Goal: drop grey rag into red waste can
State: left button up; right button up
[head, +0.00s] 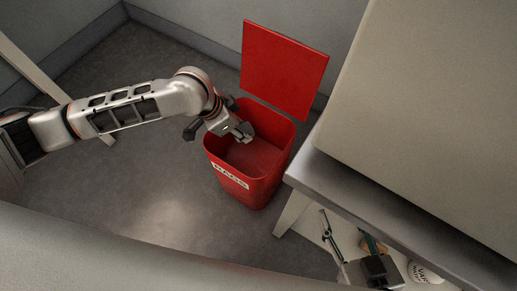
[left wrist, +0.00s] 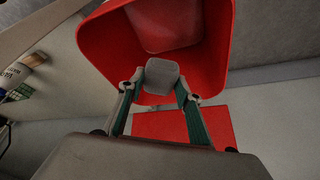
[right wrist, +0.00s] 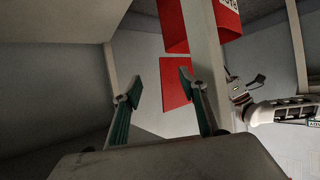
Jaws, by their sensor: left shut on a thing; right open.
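The red waste can (head: 248,188) stands on the floor in the middle of the head view, with a label on its front. Its square lid (head: 284,70) stands open at the back. My left gripper (head: 242,131) is at the can's mouth, over the opening. In the left wrist view the left gripper (left wrist: 162,84) is shut on the grey rag (left wrist: 162,76), a small rounded grey piece between the fingertips, with the can's red inside behind it. My right gripper (right wrist: 160,82) is open and empty in the right wrist view, apart from the can.
A grey-topped bench (head: 390,210) stands right of the can, with a large pale box (head: 440,90) on it. Below are a white labelled tin (head: 424,273) and other small items. The floor (head: 140,190) left of the can is clear.

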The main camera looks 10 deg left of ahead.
pick_arm(q)
jog(key=shift+s+a+f+b, duration=0.1)
jog(key=shift+s+f+b, duration=0.2)
jog(key=shift+f, duration=0.25)
jog(key=shift+s+f+b, duration=0.2)
jog(key=shift+f+b, duration=0.1)
jog(key=shift+f, duration=0.2)
pick_arm(e)
jog(key=shift+s+a+r, duration=0.25)
jog(key=shift+a+r, duration=0.1)
jog(key=shift+a, duration=0.25)
pick_arm(q)
jog(key=o, duration=1.1)
jog(key=shift+f, duration=0.1)
jog(key=shift+c, duration=0.2)
pick_arm(e)
jog(key=shift+f, duration=0.1)
pick_arm(q)
jog(key=shift+s, duration=0.1)
pick_arm(e)
jog(key=shift+d, duration=0.1)
pick_arm(q)
jog(key=v, duration=1.3)
jog(key=shift+s, duration=0.35)
jog(key=shift+a, duration=0.25)
pick_arm(e)
jog(key=shift+a, duration=0.3)
